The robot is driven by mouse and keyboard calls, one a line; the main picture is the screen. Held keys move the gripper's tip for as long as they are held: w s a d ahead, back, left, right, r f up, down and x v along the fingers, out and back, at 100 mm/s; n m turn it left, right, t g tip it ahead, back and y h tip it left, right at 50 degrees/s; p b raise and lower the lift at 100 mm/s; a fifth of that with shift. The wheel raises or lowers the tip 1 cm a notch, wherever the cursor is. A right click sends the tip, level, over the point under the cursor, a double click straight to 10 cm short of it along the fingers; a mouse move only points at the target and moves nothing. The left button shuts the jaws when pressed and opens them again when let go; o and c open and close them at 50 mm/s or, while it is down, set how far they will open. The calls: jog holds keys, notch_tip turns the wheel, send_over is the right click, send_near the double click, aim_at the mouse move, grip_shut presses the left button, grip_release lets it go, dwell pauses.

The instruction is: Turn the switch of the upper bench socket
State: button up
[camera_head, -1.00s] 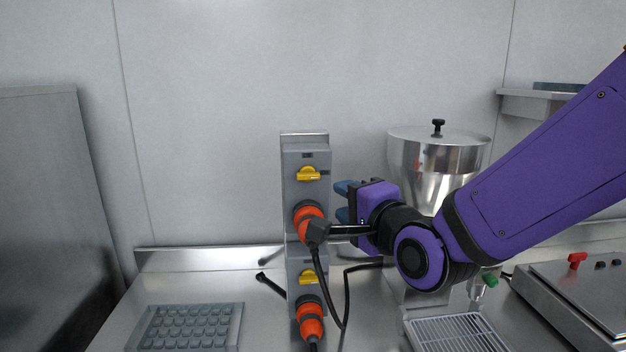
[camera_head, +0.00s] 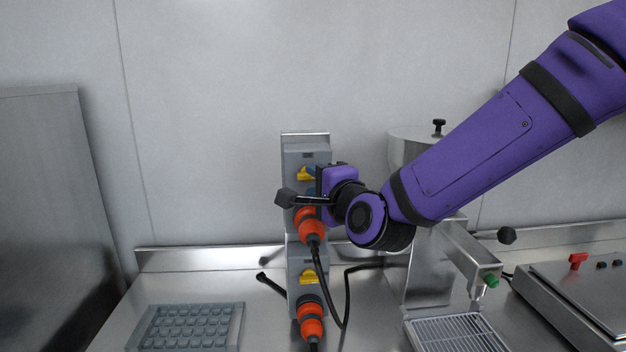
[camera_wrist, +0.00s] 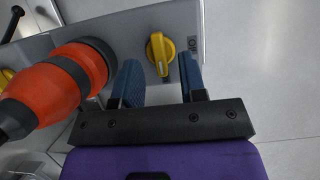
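The upper bench socket (camera_head: 292,160) is a grey box on the post with a yellow rotary switch (camera_head: 304,174) and an orange plug (camera_head: 309,224) below it. My gripper (camera_head: 312,174) is at the switch in the head view and partly covers it. In the wrist view the yellow switch (camera_wrist: 160,52) lies ahead between the blue fingertips of my gripper (camera_wrist: 164,80), with gaps on both sides. The fingers are apart and hold nothing. The orange plug (camera_wrist: 60,85) is close beside the left finger. Whether the fingers reach past the knob's face is hard to tell.
A lower socket (camera_head: 300,265) with its own yellow switch (camera_head: 308,277) and orange plug (camera_head: 311,320) sits below. A black cable (camera_head: 346,295) hangs beside it. A steel hopper machine (camera_head: 405,145) stands right, behind my arm. A grey mould tray (camera_head: 190,328) lies front left.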

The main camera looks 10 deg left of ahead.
jog(key=shift+x, duration=0.95)
grip_shut()
jog(key=shift+n, duration=0.3)
jog(key=n, duration=0.1)
jog(key=n+h, duration=0.1)
jog(key=n+g, duration=0.1)
jog(key=shift+s+a+r+n+h, duration=0.1)
jog(key=shift+r+n+h, duration=0.15)
jog(key=shift+n+h, duration=0.05)
jog(key=n+h, duration=0.2)
jog(key=n, duration=0.2)
jog(key=shift+a+r+g, duration=0.1)
jog(key=shift+g, duration=0.2)
jog(key=n+h, duration=0.2)
jog(key=shift+a+n, duration=0.1)
jog(key=shift+n, duration=0.3)
jog(key=shift+n+h, duration=1.1)
jog(key=shift+n, duration=0.5)
